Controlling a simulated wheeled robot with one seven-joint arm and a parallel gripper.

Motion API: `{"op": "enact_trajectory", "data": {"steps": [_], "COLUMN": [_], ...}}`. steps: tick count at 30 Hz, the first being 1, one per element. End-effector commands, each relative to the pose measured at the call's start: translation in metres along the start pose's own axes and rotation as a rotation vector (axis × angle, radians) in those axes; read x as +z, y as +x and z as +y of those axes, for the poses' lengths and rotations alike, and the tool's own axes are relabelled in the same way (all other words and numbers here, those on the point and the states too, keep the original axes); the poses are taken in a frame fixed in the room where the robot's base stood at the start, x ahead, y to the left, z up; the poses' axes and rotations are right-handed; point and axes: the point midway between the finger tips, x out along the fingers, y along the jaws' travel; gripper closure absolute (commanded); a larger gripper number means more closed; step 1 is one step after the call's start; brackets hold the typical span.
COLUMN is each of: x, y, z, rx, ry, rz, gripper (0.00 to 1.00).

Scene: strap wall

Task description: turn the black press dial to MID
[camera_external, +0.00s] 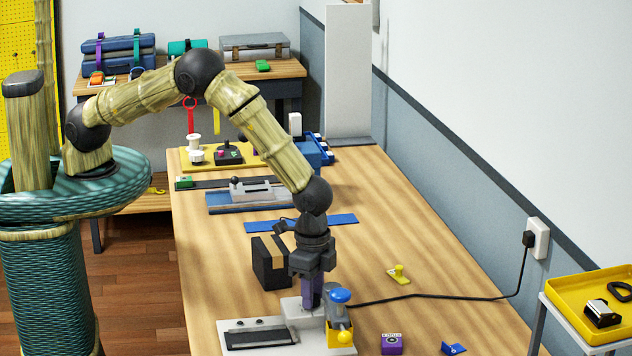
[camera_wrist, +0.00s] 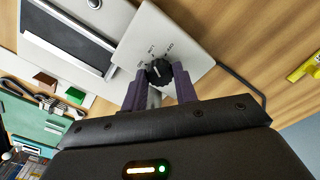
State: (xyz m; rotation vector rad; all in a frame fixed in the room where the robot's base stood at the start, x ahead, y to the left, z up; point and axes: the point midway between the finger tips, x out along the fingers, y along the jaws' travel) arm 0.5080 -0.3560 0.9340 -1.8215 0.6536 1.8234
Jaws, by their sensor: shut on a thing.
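The black press dial (camera_wrist: 158,71) sits on a light grey plate of the press in the wrist view, with small printed marks around its far side. The marks are too small to read surely, so I cannot tell which one the dial points to. My gripper (camera_wrist: 160,86) has its two purple fingers on either side of the dial and is shut on it. In the external view my gripper (camera_external: 312,292) points straight down at the grey press (camera_external: 290,304), and its fingers hide the dial. The press has a dark flat plate (camera_external: 258,337) at its left.
A blue-topped part with a yellow block (camera_external: 340,333) stands close right of my gripper. A black box (camera_external: 269,264) stands behind left. A black cable (camera_external: 430,298) runs right to a wall socket. A purple block (camera_external: 391,344) and a yellow knobbed piece (camera_external: 399,273) lie on the table.

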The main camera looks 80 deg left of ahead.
Motion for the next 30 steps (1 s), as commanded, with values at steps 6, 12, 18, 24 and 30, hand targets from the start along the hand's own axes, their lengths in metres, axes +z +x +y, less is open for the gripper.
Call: {"op": "enact_trajectory", "data": {"steps": [6,12,18,24,30], "x": [-0.0014,-0.0015,-0.0014,-0.0014,-0.0014], "y": [0.0001,-0.0005,-0.0011,-0.0014,-0.0017], "z": [-0.0004,-0.0008,-0.001,-0.0008,-0.001], "rx": [0.0,0.0,0.0,0.001,0.001], "ry": [-0.204,-0.394,-0.582,-0.746,-0.857], "rz": [0.005,0.006,0.005,0.005,0.006], "gripper": [0.94,0.94,0.94,0.94,0.94]}}
